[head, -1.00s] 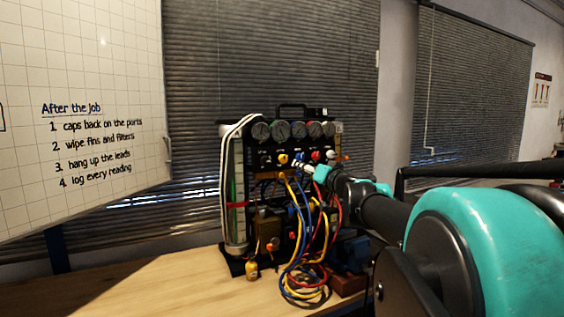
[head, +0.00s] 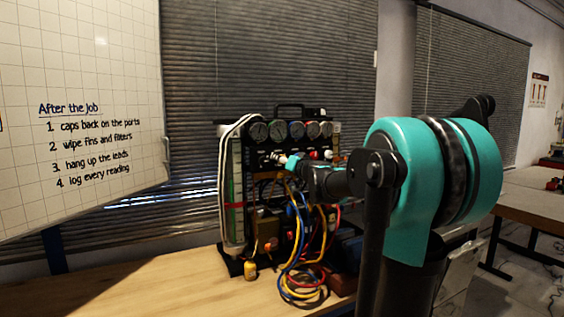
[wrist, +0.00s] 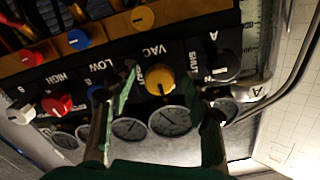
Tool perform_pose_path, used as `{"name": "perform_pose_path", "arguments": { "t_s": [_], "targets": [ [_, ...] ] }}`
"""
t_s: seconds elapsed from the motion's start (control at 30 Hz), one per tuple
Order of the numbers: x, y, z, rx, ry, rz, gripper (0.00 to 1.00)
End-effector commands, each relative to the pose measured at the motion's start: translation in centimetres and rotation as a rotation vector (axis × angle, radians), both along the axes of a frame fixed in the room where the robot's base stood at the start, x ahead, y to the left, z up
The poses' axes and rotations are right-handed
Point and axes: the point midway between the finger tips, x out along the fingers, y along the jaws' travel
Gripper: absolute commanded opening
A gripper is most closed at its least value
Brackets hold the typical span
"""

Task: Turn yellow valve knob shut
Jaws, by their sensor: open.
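In the wrist view, the yellow valve knob (wrist: 159,79) sits on the black panel near the lettering VAC. My gripper (wrist: 168,95) is open, with one finger on each side of the yellow knob. The fingers look apart from it, and I cannot tell how far their tips are from the panel. In the head view, my gripper (head: 287,161) is at the front of the gauge rig (head: 264,199), below the gauges. The yellow knob is not clearly visible there, as my gripper and wrist cover that part of the panel.
In the wrist view, a blue knob (wrist: 97,94) and a black knob (wrist: 226,65) flank the yellow one, with a red knob (wrist: 58,105) further left. Gauges (wrist: 170,121) line the panel edge. Coloured hoses (head: 300,270) hang in front of the rig onto the wooden table (head: 170,285).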

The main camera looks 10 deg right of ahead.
Motion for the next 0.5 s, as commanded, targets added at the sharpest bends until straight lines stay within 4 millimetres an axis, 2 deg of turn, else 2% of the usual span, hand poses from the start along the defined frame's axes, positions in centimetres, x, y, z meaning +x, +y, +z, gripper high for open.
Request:
{"name": "perform_pose_path", "arguments": {
  "t_s": [0.13,0.4,0.43,0.5],
  "targets": [
    [0.68,0.23,-0.02,0.0,0.0,0.0,0.5],
    [0.8,0.26,-0.01,0.0,0.0,0.0,0.5],
    [0.79,0.24,-0.02,0.0,0.0,0.0,0.48],
    [0.79,0.24,-0.02,0.0,0.0,0.0,0.4]
  ]
}}
